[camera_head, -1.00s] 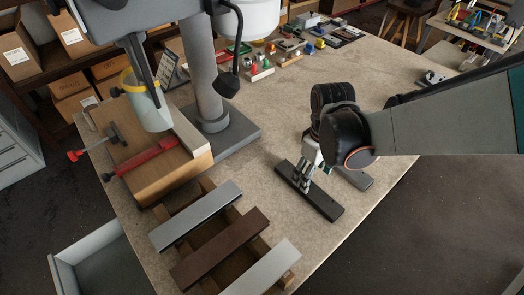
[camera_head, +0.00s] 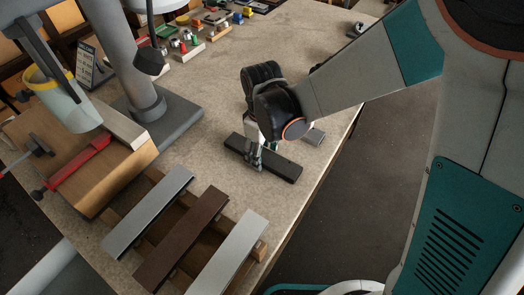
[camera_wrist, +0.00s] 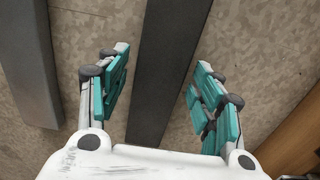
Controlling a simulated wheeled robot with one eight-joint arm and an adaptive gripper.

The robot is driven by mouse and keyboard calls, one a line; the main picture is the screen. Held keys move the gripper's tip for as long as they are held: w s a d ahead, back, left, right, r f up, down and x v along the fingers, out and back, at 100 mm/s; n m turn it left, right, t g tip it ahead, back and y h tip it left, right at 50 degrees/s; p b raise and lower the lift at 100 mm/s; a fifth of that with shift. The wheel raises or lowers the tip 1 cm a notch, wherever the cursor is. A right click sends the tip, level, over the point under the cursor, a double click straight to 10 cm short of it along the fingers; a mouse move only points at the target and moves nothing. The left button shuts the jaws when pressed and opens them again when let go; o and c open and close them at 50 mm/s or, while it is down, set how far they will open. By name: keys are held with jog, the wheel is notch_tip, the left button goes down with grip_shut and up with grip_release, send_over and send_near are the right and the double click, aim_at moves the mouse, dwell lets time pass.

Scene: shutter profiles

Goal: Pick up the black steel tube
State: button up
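The black steel tube (camera_head: 283,167) is a long dark bar lying flat on the worktable. My gripper (camera_head: 253,160) points down over the tube's left half in the head view. In the wrist view the tube (camera_wrist: 166,55) runs between the two teal-padded fingers of my gripper (camera_wrist: 160,88). One finger is on each side of it, and table surface shows between the fingers and the tube. The gripper is open. Part of the tube is hidden behind the fingers in the head view and under the gripper body in the wrist view.
A grey profile (camera_wrist: 32,60) lies beside the tube; its end (camera_head: 314,136) shows behind my arm. A light-grey (camera_head: 148,212), a brown (camera_head: 182,240) and a silver profile (camera_head: 229,252) lie on a wooden rack. A grey stand (camera_head: 165,118) rises at left. The table's right edge is close.

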jog(key=c, duration=1.1)
